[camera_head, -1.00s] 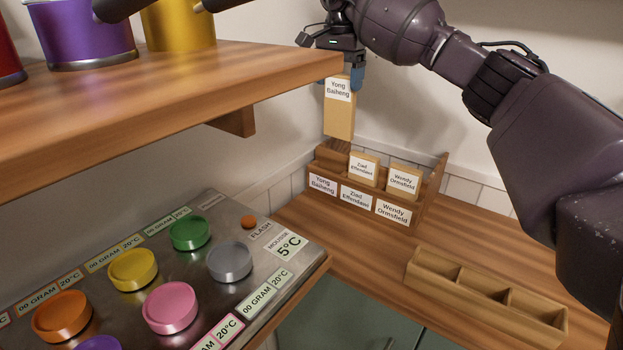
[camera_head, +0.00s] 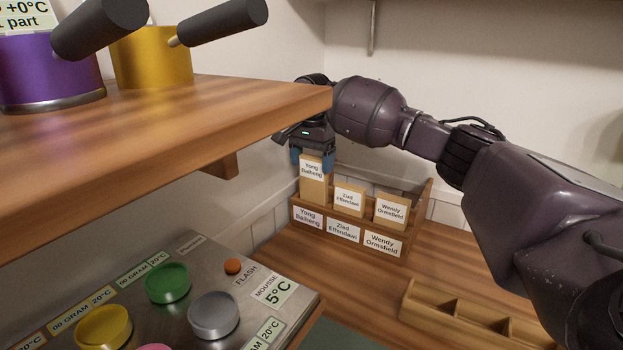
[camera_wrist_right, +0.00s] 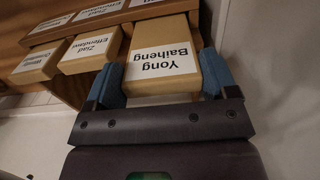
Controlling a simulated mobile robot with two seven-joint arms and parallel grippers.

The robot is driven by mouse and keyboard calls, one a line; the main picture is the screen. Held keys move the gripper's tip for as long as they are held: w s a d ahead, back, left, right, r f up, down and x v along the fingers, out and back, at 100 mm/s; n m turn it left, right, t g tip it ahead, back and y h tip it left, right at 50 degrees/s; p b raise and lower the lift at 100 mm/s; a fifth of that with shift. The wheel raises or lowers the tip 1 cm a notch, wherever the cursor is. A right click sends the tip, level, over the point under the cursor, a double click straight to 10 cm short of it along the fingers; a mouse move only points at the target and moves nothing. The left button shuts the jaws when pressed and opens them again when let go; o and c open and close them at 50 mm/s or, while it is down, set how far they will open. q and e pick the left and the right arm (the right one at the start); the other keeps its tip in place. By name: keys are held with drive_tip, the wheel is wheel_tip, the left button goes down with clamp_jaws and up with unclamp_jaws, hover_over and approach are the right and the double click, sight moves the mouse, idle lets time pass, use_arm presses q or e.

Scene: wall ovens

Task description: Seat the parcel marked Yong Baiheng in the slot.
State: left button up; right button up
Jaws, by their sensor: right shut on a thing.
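The tan parcel marked Yong Baiheng (camera_head: 313,187) is upright at the left compartment of the wooden slotted rack (camera_head: 420,213), above the matching Yong Baiheng label (camera_head: 307,217). Its lower end is behind the rack's front board, and it stands higher than its neighbours. My right gripper (camera_head: 313,160) is shut on its top from above. In the right wrist view the blue fingertips (camera_wrist_right: 162,78) are on both sides of the parcel (camera_wrist_right: 160,86). Whether its bottom rests on the rack floor is hidden. My left gripper is not in view.
Parcels marked Ziad Effendawi (camera_head: 349,200) and Wendy Ormsfield (camera_head: 391,210) stand in the other slots. An empty wooden tray (camera_head: 470,325) lies in front to the right. A wooden shelf (camera_head: 150,140) with pots overhangs at left, close to my right gripper. A control panel (camera_head: 200,290) is below it.

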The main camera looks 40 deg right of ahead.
sight(312, 178)
drive_tip(key=shift+f, duration=2.35)
drive_tip(key=o, duration=1.1)
wheel_tip(312, 178, up, 12)
drive_tip(key=shift+r, duration=0.1)
